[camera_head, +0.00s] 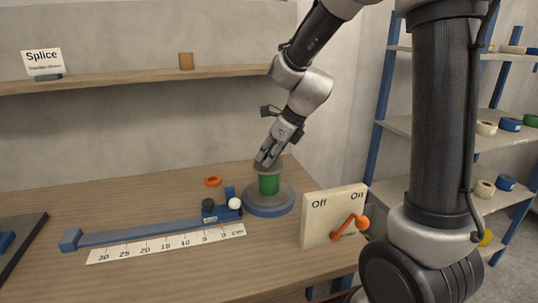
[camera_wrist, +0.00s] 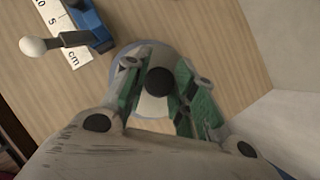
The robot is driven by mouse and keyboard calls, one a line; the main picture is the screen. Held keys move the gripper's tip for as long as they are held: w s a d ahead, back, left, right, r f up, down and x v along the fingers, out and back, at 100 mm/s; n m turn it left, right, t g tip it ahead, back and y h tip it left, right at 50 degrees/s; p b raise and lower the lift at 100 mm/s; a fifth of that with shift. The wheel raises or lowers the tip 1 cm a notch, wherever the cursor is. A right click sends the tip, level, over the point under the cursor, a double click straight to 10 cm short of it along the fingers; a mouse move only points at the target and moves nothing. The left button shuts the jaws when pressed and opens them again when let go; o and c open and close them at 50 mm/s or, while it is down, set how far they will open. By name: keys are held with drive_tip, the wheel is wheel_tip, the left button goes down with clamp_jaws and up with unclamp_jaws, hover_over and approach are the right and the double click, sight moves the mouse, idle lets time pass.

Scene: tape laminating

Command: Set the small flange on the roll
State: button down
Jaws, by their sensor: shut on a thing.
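The small flange (camera_head: 258,168) is a grey disc at the top of the green roll (camera_head: 268,185). In the wrist view, the flange (camera_wrist: 153,105) shows as a pale disc with a dark round knob between my fingers. My gripper (camera_head: 266,160) points down over the roll and is shut on the flange. It also shows in the wrist view (camera_wrist: 158,85). The roll stands upright on a wide grey disc above a round blue base (camera_head: 270,211). The flange looks level and very close to the roll's top; I cannot tell whether it is fully seated.
A blue rail (camera_head: 140,232) with a cm scale (camera_head: 165,244) lies left of the roll. An orange ring (camera_head: 213,181) lies behind it. The Off/On panel (camera_head: 318,228) with an orange lever (camera_head: 350,227) stands at front right. A wall shelf (camera_head: 130,79) runs behind.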

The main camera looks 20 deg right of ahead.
drive_tip(key=shift+f, duration=0.1)
drive_tip(key=shift+f, duration=0.1)
drive_tip(key=c, duration=1.2)
unclamp_jaws()
drive_tip(key=shift+o, duration=0.2)
